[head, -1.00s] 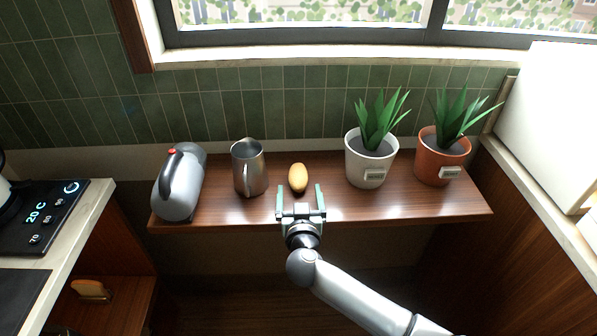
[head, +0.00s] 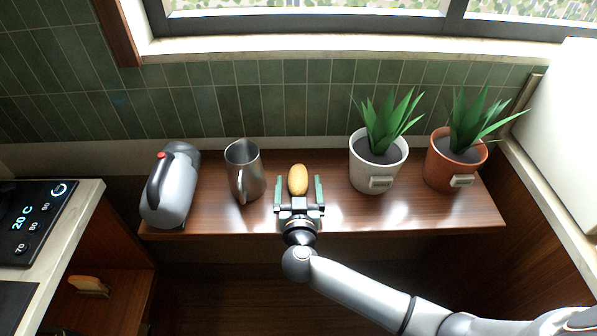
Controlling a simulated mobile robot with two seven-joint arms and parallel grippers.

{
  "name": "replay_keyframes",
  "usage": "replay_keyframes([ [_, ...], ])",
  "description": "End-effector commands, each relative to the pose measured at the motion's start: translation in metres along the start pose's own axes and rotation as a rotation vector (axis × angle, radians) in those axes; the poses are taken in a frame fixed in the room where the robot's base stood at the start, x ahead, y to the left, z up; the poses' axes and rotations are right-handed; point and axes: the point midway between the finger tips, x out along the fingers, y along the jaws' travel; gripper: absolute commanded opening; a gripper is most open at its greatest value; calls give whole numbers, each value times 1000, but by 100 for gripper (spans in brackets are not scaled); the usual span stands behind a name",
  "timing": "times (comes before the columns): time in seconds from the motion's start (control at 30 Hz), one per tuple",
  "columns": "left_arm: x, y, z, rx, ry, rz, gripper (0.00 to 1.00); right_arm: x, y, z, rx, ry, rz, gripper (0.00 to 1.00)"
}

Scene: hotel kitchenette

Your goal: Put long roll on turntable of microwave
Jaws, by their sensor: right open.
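The long roll (head: 298,179), a golden-brown oblong bread, lies on the wooden shelf (head: 335,224), its long side pointing away from me. My right gripper (head: 298,189) is open at the shelf. Its two green fingers stand to the left and right of the roll's near part, with gaps showing on both sides. The fingers do not appear to touch the roll. My left gripper is not in view. I see no microwave or turntable that I can make out.
A metal jug (head: 243,171) and a grey kettle (head: 171,188) stand left of the roll. A white-potted plant (head: 377,172) and a terracotta-potted plant (head: 453,168) stand to the right. A counter with a lit control panel (head: 36,216) is at far left. A bread-like item (head: 89,286) lies low at left.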

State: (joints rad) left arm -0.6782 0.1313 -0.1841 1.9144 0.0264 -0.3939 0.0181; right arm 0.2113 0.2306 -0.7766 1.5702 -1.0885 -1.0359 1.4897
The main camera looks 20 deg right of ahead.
Motion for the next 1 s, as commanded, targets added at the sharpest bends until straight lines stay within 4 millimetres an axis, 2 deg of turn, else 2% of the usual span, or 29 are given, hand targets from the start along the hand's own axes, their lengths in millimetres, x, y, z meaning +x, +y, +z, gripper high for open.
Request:
replay_keyframes([
  [0.2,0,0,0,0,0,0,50,0,0,0,-1,0,0,95],
  [1.0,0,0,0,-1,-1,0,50,0,0,0,0,1,0,5],
])
